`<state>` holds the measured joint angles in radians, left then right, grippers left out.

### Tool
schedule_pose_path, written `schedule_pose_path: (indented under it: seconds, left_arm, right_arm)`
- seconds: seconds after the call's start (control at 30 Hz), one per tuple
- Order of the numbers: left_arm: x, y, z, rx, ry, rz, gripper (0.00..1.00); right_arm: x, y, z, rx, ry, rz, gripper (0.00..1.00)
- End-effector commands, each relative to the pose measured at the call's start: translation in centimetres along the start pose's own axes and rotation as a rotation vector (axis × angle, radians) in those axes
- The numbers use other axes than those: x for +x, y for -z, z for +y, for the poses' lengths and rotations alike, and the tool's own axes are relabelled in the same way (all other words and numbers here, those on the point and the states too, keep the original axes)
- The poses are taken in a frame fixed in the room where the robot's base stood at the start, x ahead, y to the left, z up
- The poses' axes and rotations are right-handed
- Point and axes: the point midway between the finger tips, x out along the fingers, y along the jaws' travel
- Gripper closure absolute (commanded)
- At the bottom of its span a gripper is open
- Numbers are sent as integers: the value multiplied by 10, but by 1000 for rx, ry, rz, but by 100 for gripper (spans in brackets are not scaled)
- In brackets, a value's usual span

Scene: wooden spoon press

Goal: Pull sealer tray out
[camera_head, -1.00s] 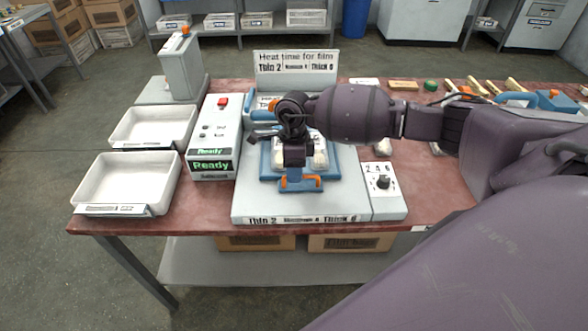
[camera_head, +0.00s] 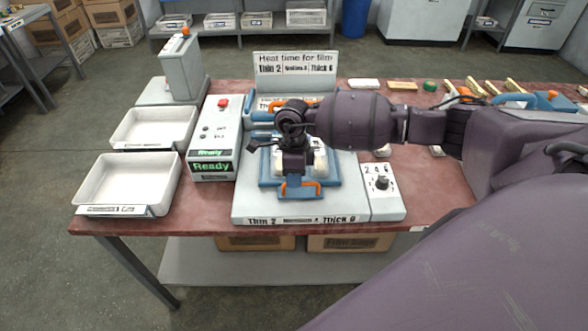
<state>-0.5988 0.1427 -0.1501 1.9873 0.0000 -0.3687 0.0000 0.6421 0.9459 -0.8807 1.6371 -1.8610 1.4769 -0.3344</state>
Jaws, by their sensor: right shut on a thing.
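The sealer tray (camera_head: 266,176) is a blue frame on the light grey base of the sealer (camera_head: 345,205). Pale contents (camera_head: 320,160) show in it. A blue handle with orange parts (camera_head: 300,193) is on its front edge. My right gripper (camera_head: 297,180) reaches down over the tray's front and is shut on the handle. Its wrist and forearm hide much of the tray's middle and the rear of the sealer. The lifted sealer lid with blue and orange parts (camera_head: 262,117) is behind. My left gripper is not in view.
A control box (camera_head: 213,140) reading "Ready" stands left of the sealer, beside two white trays (camera_head: 128,180) (camera_head: 153,125). A dial box (camera_head: 382,190) adjoins the base's right side. The base's front strip is clear; the table's front edge lies just beyond.

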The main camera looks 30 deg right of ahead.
Motion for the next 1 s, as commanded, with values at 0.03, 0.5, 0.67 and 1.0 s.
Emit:
schedule_pose_path:
  seconds: [0.03,0.5,0.67,1.0]
  left_arm:
    - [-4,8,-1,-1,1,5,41]
    - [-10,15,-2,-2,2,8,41]
    - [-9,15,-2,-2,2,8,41]
    - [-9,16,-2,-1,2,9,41]
  right_arm:
    - [-1,0,13,-5,-4,0,100]
    - [10,0,48,-3,-9,1,100]
    - [11,0,48,-3,-10,1,77]
    - [10,0,46,-2,-5,0,62]
